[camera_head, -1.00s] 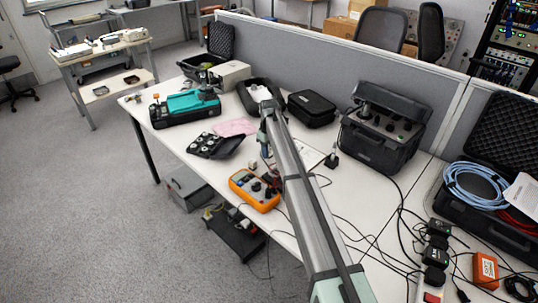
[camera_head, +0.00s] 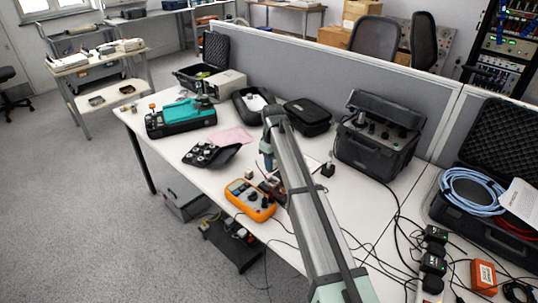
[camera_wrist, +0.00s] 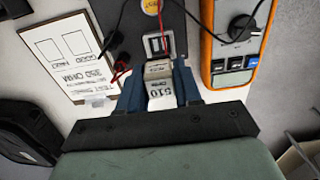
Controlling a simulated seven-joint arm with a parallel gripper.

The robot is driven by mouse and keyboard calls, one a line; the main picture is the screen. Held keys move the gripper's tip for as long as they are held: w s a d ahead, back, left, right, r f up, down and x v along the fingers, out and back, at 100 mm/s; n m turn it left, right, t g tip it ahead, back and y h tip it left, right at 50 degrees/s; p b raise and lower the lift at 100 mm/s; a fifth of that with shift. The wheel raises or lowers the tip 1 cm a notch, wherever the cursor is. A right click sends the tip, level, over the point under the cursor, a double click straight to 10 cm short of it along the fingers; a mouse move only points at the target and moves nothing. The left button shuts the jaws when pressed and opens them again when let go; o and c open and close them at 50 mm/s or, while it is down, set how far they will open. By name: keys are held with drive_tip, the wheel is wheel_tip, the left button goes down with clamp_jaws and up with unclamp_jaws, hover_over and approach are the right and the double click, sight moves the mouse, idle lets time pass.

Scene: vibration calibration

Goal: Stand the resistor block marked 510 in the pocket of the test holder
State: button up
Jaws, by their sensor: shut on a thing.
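The pale resistor block marked 510 (camera_wrist: 161,94) is between the blue fingers of my gripper (camera_wrist: 160,92) in the wrist view, with its marking facing the camera. My gripper is shut on it. The dark test holder (camera_wrist: 143,18) lies just beyond, with a pale-framed slot (camera_wrist: 157,44) showing right past the block's far end. I cannot tell whether the block touches the holder.
An orange multimeter (camera_head: 250,201) sits close beside the holder, also at right in the wrist view (camera_wrist: 233,35). Red and black leads cross near the holder. A printed card (camera_wrist: 66,50) lies at left.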

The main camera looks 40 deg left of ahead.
drive_tip(key=shift+f, duration=2.35)
drive_tip(key=shift+f, duration=0.75)
drive_tip(key=o, duration=1.5)
drive_tip(key=shift+r, duration=0.1)
drive_tip(key=shift+r, duration=3.9)
